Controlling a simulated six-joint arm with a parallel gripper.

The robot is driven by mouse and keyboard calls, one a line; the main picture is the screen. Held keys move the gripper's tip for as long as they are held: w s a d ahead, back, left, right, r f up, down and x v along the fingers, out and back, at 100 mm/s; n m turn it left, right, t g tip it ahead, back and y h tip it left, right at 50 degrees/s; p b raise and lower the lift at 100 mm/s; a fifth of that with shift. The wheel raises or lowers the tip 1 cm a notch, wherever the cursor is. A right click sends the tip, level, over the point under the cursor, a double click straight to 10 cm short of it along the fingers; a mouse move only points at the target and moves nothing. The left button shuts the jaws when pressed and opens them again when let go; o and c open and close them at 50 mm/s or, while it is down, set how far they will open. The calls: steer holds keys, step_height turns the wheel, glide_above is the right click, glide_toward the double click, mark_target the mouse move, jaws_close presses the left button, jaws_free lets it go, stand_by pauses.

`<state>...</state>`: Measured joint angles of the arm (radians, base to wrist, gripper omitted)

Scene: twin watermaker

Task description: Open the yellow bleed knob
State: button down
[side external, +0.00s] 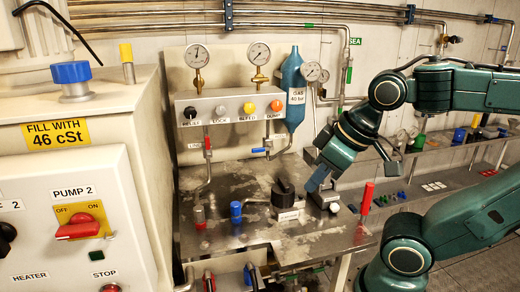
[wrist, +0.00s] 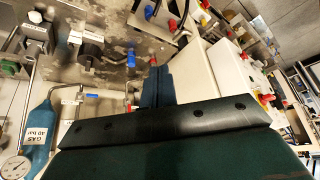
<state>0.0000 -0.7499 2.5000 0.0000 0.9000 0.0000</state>
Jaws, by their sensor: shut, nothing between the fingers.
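My gripper (side external: 317,181) is shut and empty, right of and below the knob, over the steel bench and well apart from the knob. In the wrist view its blue-grey fingers (wrist: 157,84) are together. I cannot make out the yellow knob in the wrist view; my gripper body covers much of the lower picture.
A blue gas bottle (side external: 293,88) stands right of the valve box. Pressure gauges (side external: 197,56) rise above the box. A black selector knob (side external: 283,190) is on the bench, left of my gripper. A red upright handle (side external: 366,199) stands to its right. A cream cabinet (side external: 75,180) fills the left.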

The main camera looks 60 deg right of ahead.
steer(key=c, duration=1.6)
jaws_free()
steer(key=shift+w, duration=0.1)
steer(key=o, duration=0.4)
steer(key=shift+w+d+m, duration=0.25)
steer(key=shift+w+m, duration=0.05)
steer(key=o, duration=0.3)
steer(key=w+d+m+t+h, duration=0.1)
steer(key=w+d+m+h, duration=0.1)
steer(key=w+d+m, duration=0.3)
steer(key=w+d, duration=0.1)
steer(key=w, duration=0.1)
steer(key=shift+w+h, duration=0.35)
steer(key=shift+h, duration=0.05)
steer(key=m+t+h, duration=0.6)
steer(key=h, duration=0.4)
glide_toward(250, 110)
steer(key=shift+v, duration=1.6)
steer(key=shift+r, duration=0.1)
steer(key=shift+w+d, duration=0.1)
steer(key=shift+x, duration=6.75)
